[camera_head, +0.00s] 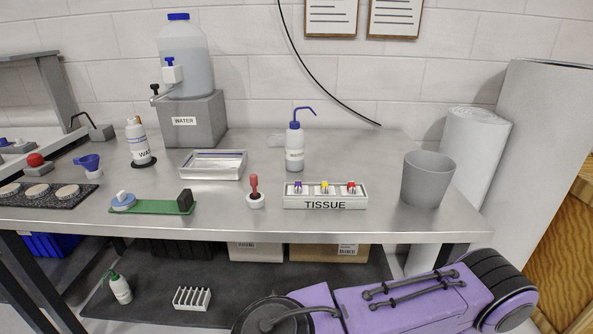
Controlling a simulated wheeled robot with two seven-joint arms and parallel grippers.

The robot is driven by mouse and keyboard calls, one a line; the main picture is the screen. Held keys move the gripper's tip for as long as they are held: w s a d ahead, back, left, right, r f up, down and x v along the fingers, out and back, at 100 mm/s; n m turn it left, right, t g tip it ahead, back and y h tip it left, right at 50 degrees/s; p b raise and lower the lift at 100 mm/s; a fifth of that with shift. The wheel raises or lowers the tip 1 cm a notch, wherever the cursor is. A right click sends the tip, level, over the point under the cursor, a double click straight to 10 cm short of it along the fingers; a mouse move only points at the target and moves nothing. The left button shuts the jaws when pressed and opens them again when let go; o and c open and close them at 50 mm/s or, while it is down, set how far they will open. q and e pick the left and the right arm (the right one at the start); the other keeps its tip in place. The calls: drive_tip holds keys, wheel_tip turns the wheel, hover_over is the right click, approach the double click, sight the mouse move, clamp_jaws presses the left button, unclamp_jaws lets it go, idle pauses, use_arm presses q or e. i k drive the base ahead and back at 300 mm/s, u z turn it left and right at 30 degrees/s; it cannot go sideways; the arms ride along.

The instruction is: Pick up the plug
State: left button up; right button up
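No object here is clearly recognisable as the plug. A red-handled piece (254,186) stands upright in a small white round base (256,201) near the front middle of the metal table (230,219). To its left, a green board (155,207) carries a blue-and-white round piece (123,202) at its left end and a black block (185,201) at its right end. I cannot tell whether either of these is the plug. Neither of my grippers shows.
A white TISSUE rack (325,203) with several coloured tops and a grey bin (427,180) stand on the right. A metal tray (213,165), wash bottle (294,147) and water tank (186,62) stand behind. A purple body with black cables fills the lower right.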

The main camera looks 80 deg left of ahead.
sight(254, 195)
drive_tip(key=u, duration=2.6)
